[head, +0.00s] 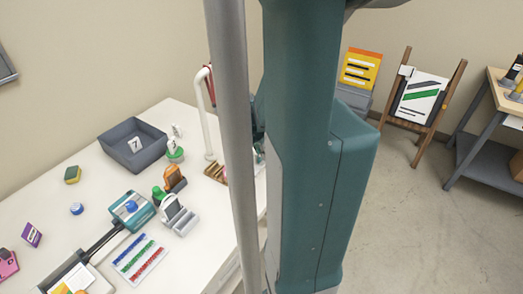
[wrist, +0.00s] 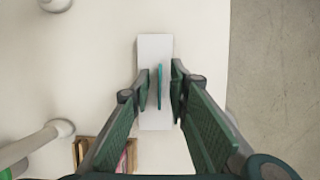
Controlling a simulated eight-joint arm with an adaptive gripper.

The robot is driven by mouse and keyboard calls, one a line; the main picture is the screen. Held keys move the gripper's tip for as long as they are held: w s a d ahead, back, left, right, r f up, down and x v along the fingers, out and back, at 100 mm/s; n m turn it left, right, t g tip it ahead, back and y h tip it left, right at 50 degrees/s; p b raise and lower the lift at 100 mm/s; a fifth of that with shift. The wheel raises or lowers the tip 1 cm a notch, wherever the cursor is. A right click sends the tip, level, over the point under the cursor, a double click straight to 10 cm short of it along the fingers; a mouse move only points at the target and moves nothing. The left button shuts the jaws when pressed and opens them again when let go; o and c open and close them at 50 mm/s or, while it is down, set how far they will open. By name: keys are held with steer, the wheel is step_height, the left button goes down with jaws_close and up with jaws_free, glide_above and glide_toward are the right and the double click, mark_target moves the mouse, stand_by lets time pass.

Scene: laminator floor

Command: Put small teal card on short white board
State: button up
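In the wrist view, a thin teal card (wrist: 160,84) shows nearly edge-on over a short white board (wrist: 154,50). The card looks upright, and its lower edge appears to be at the board; contact is hard to confirm from above. My gripper (wrist: 160,92) is open, with one green-padded finger on each side of the card. A gap shows between the card and each finger. In the head view, my own column and arm hide the gripper, card and board.
A wooden box (wrist: 83,152) and a white pipe stand (wrist: 42,143) are left of the gripper. The white table (head: 105,185) also holds a grey bin (head: 133,143) and a green-ended press (head: 132,210). The table edge is right of the board.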

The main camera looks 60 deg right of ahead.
steer(key=shift+r, duration=0.15)
steer(key=p+v, duration=0.3)
steer(key=v, duration=0.9)
stand_by(0.8)
steer(key=w+a+r+m+t, duration=0.1)
steer(key=w+a+r+m, duration=0.15)
steer(key=a, duration=0.45)
steer(key=w+a+r+m+t+y, duration=0.1)
steer(key=w+a+m+t, duration=0.15)
steer(key=a, duration=0.45)
steer(key=w+a+r+m+t, duration=0.1)
steer(key=a+r+m, duration=0.15)
steer(key=a, duration=0.45)
steer(key=s+a+m+t+y, duration=0.1)
steer(key=a+m, duration=0.4)
steer(key=a, duration=0.6)
steer(key=s+a+r+m+t+y, duration=0.1)
steer(key=a+m, duration=0.4)
steer(key=a, duration=0.6)
steer(key=shift+s+a+r+t+y, duration=0.15)
steer(key=shift+s+r+t+y, duration=0.2)
steer(key=shift+s+y, duration=0.35)
steer(key=shift+w+m, duration=0.1)
steer(key=shift+m, duration=0.15)
